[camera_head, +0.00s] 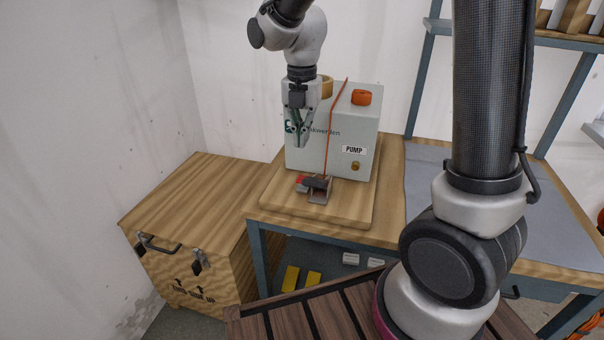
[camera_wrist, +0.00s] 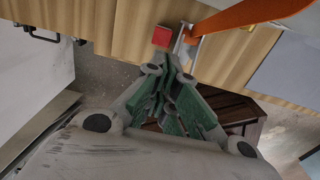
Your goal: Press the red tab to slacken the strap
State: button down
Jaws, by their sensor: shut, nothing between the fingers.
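The red tab (camera_head: 300,180) sits on the left side of a small grey metal buckle (camera_head: 318,189) on a wooden board. The orange strap (camera_head: 333,130) runs from the buckle up over the front of the pump box. In the wrist view the red tab (camera_wrist: 162,36) lies just beyond my fingertips, with the strap (camera_wrist: 240,17) passing to its right. My gripper (camera_head: 301,143) is shut and empty, pointing down in front of the pump box, above the buckle and apart from it. The fingertips also show in the wrist view (camera_wrist: 169,66).
The pale pump box (camera_head: 310,155) stands on the wooden board (camera_head: 270,205) on a workbench (camera_head: 390,215). A wooden crate (camera_head: 185,215) with a handle and latches stands left of the bench. A grey mat (camera_head: 430,175) lies on the bench's right. Shelving rises at the back right.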

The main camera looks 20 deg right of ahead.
notch_tip(320, 180, down, 12)
jog(key=shift+r, duration=0.15)
dwell(0.3)
jog(key=shift+f, duration=0.95)
jog(key=shift+s+f, duration=0.25)
jog(key=shift+f, duration=0.05)
notch_tip(320, 180, up, 12)
jog(key=shift+w+r, duration=0.2)
jog(key=shift+r, duration=0.05)
